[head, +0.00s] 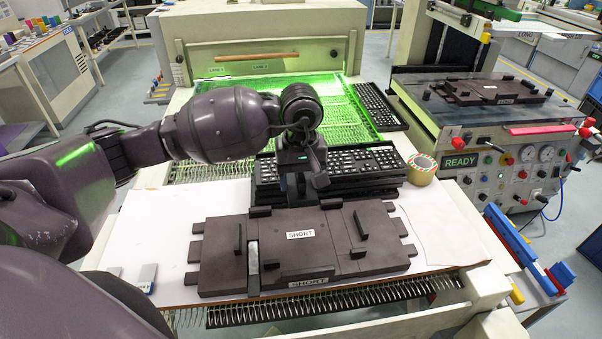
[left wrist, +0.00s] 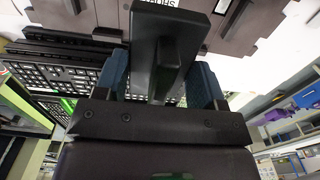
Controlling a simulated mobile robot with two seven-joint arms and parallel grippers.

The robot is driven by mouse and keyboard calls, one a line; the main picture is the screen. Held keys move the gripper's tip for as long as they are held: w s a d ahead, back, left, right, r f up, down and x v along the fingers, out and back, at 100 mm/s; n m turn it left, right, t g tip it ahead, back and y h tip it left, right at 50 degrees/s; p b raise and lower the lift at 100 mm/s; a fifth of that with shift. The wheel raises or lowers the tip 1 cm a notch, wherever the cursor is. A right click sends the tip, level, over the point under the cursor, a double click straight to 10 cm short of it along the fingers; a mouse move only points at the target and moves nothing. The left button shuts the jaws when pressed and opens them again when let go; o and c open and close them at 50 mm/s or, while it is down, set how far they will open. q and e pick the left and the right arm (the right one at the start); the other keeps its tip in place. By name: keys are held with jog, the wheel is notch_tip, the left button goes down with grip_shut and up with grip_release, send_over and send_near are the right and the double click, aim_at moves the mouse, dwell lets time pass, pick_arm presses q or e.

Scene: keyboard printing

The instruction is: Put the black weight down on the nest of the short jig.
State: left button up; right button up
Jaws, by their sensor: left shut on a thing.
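The short jig (head: 208,272) is a dark brown plate with upright blocks and "SHORT" labels, lying on the white table. Its middle, around the white label, is bare of any keyboard or weight. My left gripper (head: 302,180) points down behind the jig's far edge, in front of the stacked keyboards. In the left wrist view, its blue-grey fingers are shut on the black weight (left wrist: 168,50), a dark block with a raised grip. The weight appears above the table, with part of the jig (left wrist: 100,12) beyond it. In the head view the weight is mostly hard to separate from the gripper. My right gripper is not in view.
Stacked black keyboards (head: 375,160) stand just behind the jig. A tape roll (head: 422,168) sits to their right. A green-lit mesh conveyor (head: 225,115) runs behind. A machine with a "READY" display (head: 460,161) stands at right.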

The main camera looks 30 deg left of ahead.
pick_arm(q)
send_over(301, 234)
notch_tip(301, 234, down, 10)
jog(key=shift+f, duration=2.55)
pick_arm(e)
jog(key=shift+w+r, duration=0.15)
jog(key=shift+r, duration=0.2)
pick_arm(q)
jog(key=shift+f, duration=0.1)
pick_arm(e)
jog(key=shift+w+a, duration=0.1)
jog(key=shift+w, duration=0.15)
pick_arm(q)
jog(key=o, duration=1.5)
jog(key=shift+f, duration=0.1)
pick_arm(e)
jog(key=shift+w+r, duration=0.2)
pick_arm(q)
jog(key=shift+o, duration=0.2)
